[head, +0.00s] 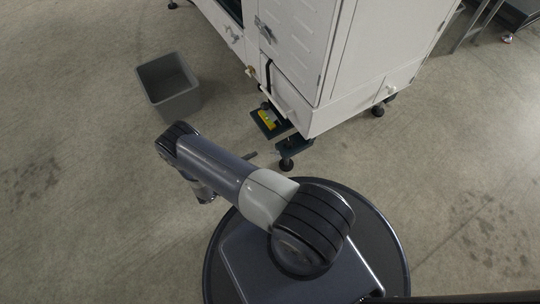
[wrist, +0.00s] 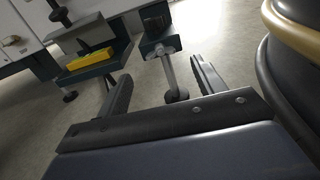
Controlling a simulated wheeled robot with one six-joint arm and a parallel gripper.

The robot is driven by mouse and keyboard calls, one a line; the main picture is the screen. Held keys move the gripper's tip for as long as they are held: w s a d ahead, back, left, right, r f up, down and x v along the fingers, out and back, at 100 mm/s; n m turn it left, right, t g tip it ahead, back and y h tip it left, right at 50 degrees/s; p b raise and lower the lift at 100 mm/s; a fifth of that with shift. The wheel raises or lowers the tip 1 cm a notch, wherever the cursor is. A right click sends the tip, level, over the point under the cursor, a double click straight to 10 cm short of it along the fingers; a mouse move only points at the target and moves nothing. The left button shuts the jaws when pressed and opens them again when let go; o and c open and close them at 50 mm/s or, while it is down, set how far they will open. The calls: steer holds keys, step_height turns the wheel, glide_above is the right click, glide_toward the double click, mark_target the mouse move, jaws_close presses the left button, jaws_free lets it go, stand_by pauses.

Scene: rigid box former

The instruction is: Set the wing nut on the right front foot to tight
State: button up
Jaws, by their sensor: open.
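The right front foot (head: 286,163) is a dark round pad under a dark bracket at the near corner of the white machine. In the wrist view the foot (wrist: 176,95) shows a thin metal stem rising to the bracket, with a small metal piece (wrist: 164,49) at its top that looks like the wing nut. Its setting is too small to tell. My gripper (wrist: 161,70) is open and empty; its two fingers point toward the foot, with the stem seen between them. I cannot tell how far off it is. In the head view my arm mostly hides the gripper.
The white machine (head: 300,55) stands at the back right. A second dark bracket (head: 262,128) carries a yellow block (head: 267,117), left of the foot. A grey open bin (head: 168,85) stands on the floor at left. The floor around my base is clear.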

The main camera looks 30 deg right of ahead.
mark_target(276, 154)
steer(key=d+b, duration=0.1)
steer(key=d, duration=0.5)
steer(key=shift+d, duration=0.25)
steer(key=shift+w, duration=0.1)
steer(key=shift+c, duration=0.4)
steer(key=c, duration=0.9)
